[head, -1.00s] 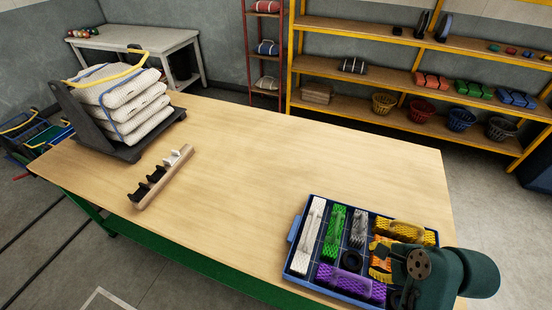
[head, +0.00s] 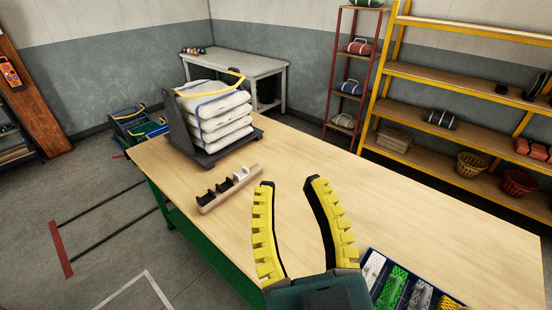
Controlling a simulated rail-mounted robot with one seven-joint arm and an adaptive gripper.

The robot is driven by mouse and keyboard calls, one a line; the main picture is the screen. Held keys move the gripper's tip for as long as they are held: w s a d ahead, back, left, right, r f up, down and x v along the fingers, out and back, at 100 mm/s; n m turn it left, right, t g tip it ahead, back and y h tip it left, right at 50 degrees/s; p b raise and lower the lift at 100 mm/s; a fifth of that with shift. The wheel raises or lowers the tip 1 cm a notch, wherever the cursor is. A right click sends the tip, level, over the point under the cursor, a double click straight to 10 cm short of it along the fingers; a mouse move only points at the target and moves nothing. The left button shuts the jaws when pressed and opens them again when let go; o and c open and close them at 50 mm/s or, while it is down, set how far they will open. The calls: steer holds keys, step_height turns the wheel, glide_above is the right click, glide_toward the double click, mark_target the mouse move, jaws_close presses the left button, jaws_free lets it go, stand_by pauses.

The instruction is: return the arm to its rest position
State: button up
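My gripper (head: 293,220) shows large in the lower middle of the head view. Its two yellow, toothed fingers stand apart and point up the picture, with nothing between them. It is above the wooden table (head: 420,215), left of the blue tray and to the right of the wooden hook rack. How high it is above the table I cannot tell.
A stack of folded white nets (head: 222,115) sits on a dark stand at the table's far left. A wooden rack with hooks (head: 229,190) lies in front of it. A blue tray of netting pieces (head: 366,267) is cut off at the bottom right. The table's middle is bare.

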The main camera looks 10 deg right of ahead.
step_height(320, 180, up, 24)
steer(key=p, duration=2.3)
steer(key=shift+r, duration=0.1)
